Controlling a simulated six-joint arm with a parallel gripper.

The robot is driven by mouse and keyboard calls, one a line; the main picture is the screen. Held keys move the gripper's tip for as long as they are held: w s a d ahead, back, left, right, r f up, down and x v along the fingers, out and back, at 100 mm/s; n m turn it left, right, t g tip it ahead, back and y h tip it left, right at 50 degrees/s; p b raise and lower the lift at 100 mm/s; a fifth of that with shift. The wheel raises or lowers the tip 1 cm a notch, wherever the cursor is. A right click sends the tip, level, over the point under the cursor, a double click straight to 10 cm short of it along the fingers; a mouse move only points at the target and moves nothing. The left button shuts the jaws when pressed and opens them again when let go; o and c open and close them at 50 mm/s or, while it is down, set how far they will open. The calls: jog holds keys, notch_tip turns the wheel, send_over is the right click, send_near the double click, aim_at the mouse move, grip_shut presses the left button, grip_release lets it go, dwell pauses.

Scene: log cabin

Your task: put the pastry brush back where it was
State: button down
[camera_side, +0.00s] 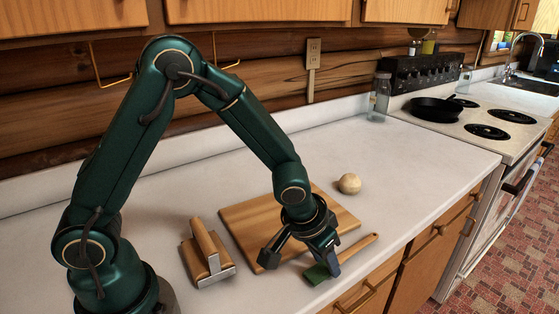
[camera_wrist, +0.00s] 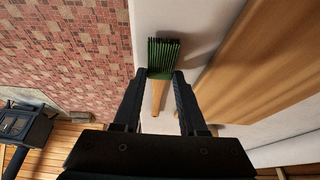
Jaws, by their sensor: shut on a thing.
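The pastry brush (camera_side: 318,273) has green bristles and a wooden handle. In the side view it is at the counter's front edge, beside the cutting board, with its handle pointing right. My gripper (camera_side: 329,264) is over it, near where the bristles meet the handle. In the wrist view the brush (camera_wrist: 164,54) sits between the fingertips of my gripper (camera_wrist: 161,75), which is shut on it. Its bristles reach beyond the tips and its handle runs back between the fingers. I cannot tell whether the brush touches the counter. One finger hides part of it in the side view.
A wooden cutting board (camera_side: 242,218) lies behind the gripper. A wood-and-metal tool (camera_side: 207,253) lies left of it, a round pale object (camera_side: 349,183) behind it. A glass jar (camera_side: 379,98) and a pan (camera_side: 437,109) on the stove are farther back. The right part of the counter is clear.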

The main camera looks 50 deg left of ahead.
jog(key=shift+f, duration=0.2)
grip_release()
dwell(0.4)
jog(key=shift+r, duration=0.15)
jog(key=shift+w+r+v, duration=0.1)
jog(key=shift+w+v, duration=0.05)
jog(key=shift+v, duration=1.1)
jog(key=shift+w+r+v, duration=0.1)
jog(key=shift+w+v, duration=0.05)
jog(key=shift+v, duration=1.15)
jog(key=shift+w+v, duration=0.2)
jog(key=shift+v, duration=1.05)
